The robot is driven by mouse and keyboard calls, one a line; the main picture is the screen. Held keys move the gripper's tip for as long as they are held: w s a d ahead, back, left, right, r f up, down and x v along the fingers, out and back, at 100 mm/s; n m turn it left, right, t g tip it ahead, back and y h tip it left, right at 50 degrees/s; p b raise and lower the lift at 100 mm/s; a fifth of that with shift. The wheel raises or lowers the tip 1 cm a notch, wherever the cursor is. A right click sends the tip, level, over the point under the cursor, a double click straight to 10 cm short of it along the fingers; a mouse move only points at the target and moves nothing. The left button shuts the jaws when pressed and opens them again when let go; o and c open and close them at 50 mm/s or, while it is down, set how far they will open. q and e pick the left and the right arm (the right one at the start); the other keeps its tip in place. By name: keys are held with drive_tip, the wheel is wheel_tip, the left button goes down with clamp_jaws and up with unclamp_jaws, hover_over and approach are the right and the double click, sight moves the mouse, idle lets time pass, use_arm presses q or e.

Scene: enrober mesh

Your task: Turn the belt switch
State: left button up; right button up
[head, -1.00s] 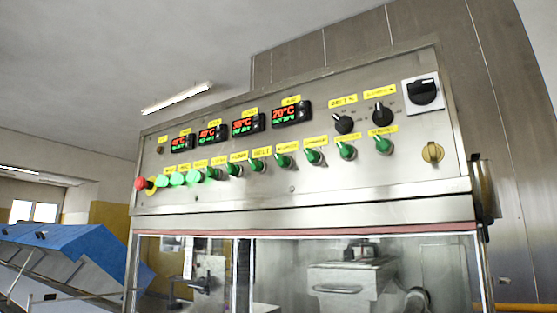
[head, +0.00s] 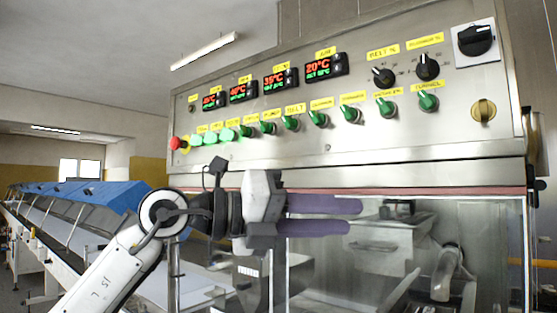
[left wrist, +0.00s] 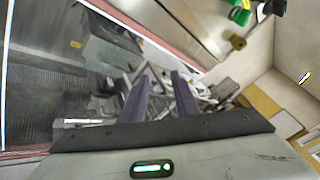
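The control panel (head: 250,165) carries a row of green switches. The belt switch (head: 291,123) is the green one under the yellow label that appears to read BELT, near the middle of the row. A black knob (head: 384,77) under a BELT % label sits higher to the right. My left gripper (head: 352,217) is in front of the machine, below the panel and the belt switch, pointing right. Its two purple fingers are apart with nothing between them; they also show in the left wrist view (left wrist: 160,95). My right gripper is not in view.
A red button (head: 175,143) is at the row's left end. Several red and green displays (head: 273,82) sit above the switches. A glazed compartment (head: 400,250) is below the panel, behind my gripper. A long conveyor with blue covers (head: 85,195) runs off left.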

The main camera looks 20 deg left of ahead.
use_arm(q)
drive_tip(key=a+r+n+t+y, duration=0.1)
drive_tip(key=a+r+t+y, duration=0.3)
drive_tip(key=a+r, duration=0.5)
drive_tip(key=n+t+y, duration=0.3)
drive_tip(key=y, duration=0.1)
approach(285, 122)
drive_tip(key=p+x, duration=0.4)
drive_tip(key=x, duration=0.3)
drive_tip(key=shift+r, duration=0.1)
drive_tip(key=shift+w+d, duration=0.1)
drive_tip(key=shift+w, duration=0.3)
drive_tip(key=shift+c, duration=0.4)
clamp_jaws()
